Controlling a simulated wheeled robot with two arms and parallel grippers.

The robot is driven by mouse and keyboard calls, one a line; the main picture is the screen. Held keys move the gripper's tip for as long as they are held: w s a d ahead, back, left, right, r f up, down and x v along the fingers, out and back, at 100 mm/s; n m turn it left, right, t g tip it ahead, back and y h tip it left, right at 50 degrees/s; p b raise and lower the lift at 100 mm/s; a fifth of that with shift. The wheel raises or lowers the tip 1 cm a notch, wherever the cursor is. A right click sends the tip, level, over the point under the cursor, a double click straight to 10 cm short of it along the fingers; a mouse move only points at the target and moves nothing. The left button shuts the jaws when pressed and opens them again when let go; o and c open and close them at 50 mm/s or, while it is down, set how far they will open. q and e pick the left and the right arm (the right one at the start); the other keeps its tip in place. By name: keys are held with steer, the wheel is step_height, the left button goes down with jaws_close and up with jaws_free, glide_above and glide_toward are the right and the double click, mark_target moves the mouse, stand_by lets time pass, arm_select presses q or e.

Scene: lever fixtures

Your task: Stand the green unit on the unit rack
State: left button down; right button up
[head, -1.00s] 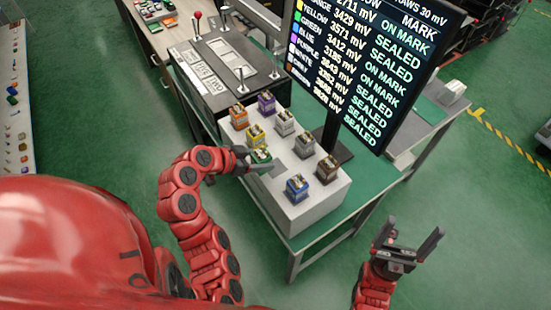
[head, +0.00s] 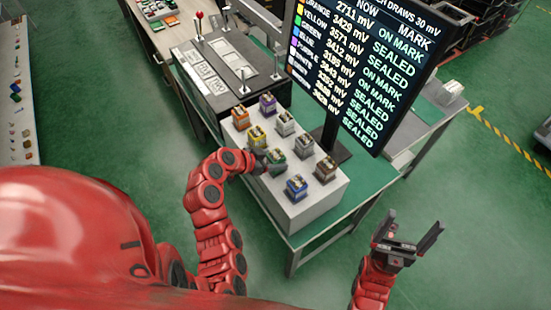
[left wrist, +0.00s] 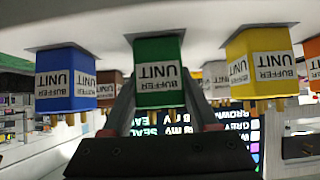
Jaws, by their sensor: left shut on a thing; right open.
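The green unit (head: 276,156) is at the white unit rack (head: 305,213), in the near-left row between the yellow unit (head: 256,137) and the blue unit (head: 297,187). My left gripper (head: 268,160) is shut on it from the left. In the upside-down left wrist view, the green unit (left wrist: 159,75) is between the fingers of my left gripper (left wrist: 158,95). It looks upright, its base close to the white surface; I cannot tell if it touches. My right gripper (head: 409,236) is open and empty, off the table's right side.
Orange (head: 239,114), purple (head: 268,103), white (head: 304,143) and brown (head: 325,168) units stand close by on the rack. A large display (head: 365,70) rises behind it. A black panel with levers (head: 222,70) lies beyond the rack's far-left end.

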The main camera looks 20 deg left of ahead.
arm_select(q)
steer(key=shift+c, duration=0.8)
jaws_free()
